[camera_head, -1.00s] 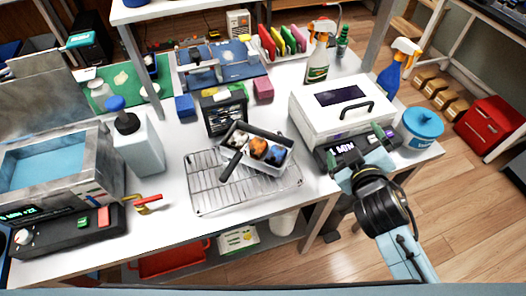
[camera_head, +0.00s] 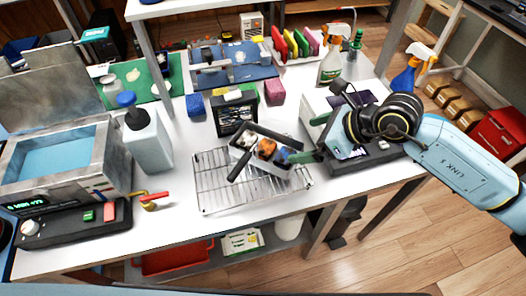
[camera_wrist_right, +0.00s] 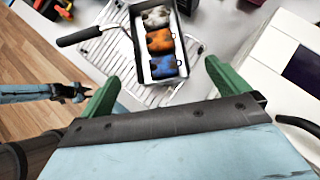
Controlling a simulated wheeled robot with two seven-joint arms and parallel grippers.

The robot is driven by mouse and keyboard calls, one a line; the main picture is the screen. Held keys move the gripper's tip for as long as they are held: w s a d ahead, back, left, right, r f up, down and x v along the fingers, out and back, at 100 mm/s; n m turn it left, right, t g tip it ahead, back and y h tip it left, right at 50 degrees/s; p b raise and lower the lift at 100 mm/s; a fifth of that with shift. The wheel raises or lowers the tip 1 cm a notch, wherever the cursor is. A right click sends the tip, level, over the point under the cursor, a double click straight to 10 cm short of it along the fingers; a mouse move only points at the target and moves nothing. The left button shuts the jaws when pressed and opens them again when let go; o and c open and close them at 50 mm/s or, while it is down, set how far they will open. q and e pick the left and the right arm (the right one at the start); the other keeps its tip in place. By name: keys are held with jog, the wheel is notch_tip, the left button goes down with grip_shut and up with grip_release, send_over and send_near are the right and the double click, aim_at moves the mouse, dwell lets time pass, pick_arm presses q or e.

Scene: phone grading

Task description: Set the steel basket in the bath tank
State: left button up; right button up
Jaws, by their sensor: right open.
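The steel basket (camera_head: 262,171) lies on a wire rack (camera_head: 215,188) in the middle of the table. It has a black handle (camera_head: 238,167) and holds a whitish, an orange and a blue lump. In the wrist view the basket (camera_wrist_right: 140,58) is ahead of the fingers, its handle toward the left. My right gripper (camera_head: 312,138) is open, with green fingers, just right of the basket; nothing is between its fingers (camera_wrist_right: 162,70). The bath tank (camera_head: 105,160), a metal box with blue liquid and a raised lid, stands at the far left. A dark gripper, apparently my left (camera_wrist_right: 70,92), shows small in the wrist view.
A black box (camera_head: 236,118) stands behind the basket. A white case (camera_head: 313,105) is partly hidden by my right arm. The front table strip below the rack is clear.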

send_near(269, 148)
jog(key=x, duration=0.3)
jog(key=shift+w+f, duration=0.1)
jog(key=shift+f, duration=0.15)
jog(key=b+x, duration=0.1)
jog(key=x, duration=0.4)
jog(key=shift+a+f, duration=0.2)
jog(key=shift+a, duration=0.2)
jog(key=c, duration=0.8)
pick_arm(q)
jog(key=shift+a+f, duration=0.5)
jog(key=shift+f, duration=0.05)
pick_arm(e)
jog(key=shift+c, duration=0.3)
jog(key=shift+r, duration=0.1)
